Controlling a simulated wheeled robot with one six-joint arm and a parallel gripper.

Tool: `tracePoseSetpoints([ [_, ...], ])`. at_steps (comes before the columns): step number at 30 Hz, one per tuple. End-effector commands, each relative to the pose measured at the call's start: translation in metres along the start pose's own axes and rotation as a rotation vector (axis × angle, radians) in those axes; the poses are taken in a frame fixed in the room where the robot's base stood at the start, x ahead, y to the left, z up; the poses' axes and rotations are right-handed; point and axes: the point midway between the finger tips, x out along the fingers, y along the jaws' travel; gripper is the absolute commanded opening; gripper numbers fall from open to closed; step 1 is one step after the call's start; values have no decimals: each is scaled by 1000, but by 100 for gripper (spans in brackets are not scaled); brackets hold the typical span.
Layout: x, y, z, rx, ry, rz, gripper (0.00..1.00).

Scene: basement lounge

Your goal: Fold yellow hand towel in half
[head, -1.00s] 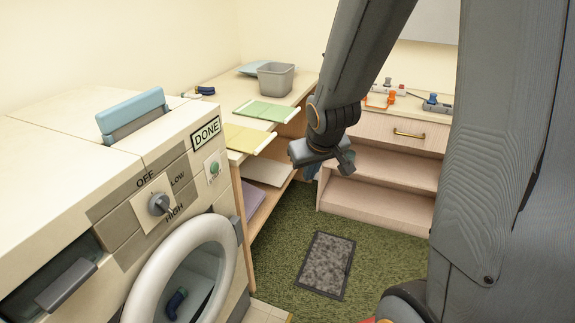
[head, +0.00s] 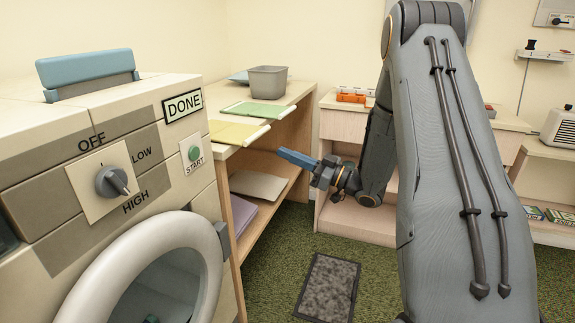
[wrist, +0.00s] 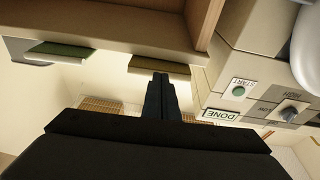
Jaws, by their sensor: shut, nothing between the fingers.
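The yellow hand towel (head: 236,131) lies flat on the wooden counter in the head view, beside the washing machine, with its front end at the counter's edge. In the wrist view, which is upside down, the yellow towel's edge (wrist: 160,67) shows just beyond the fingertips. My gripper (head: 281,153) is shut and empty, pointing left toward the counter, to the right of the yellow towel and apart from it. In the wrist view its closed fingers (wrist: 160,82) show in the middle.
A green towel (head: 252,109) lies behind the yellow one, with a grey bin (head: 267,82) farther back. Folded cloths (head: 258,185) lie on the shelf below. A grey mat (head: 328,287) lies on the green carpet.

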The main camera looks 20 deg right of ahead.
Motion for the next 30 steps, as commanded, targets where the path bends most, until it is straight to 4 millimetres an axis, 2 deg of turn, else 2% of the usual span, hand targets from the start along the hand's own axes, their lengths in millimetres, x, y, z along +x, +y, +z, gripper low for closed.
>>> tracePoseSetpoints([
  [5, 13, -2, 3, 2, 13, -13, 0],
  [12, 56, -3, 12, 2, 11, -14, 0],
  [18, 83, -2, 16, 2, 11, -10, 0],
  [23, 92, -2, 15, 2, 11, -10, 0],
  [30, 95, -2, 2, 1, 11, -9, 0],
])
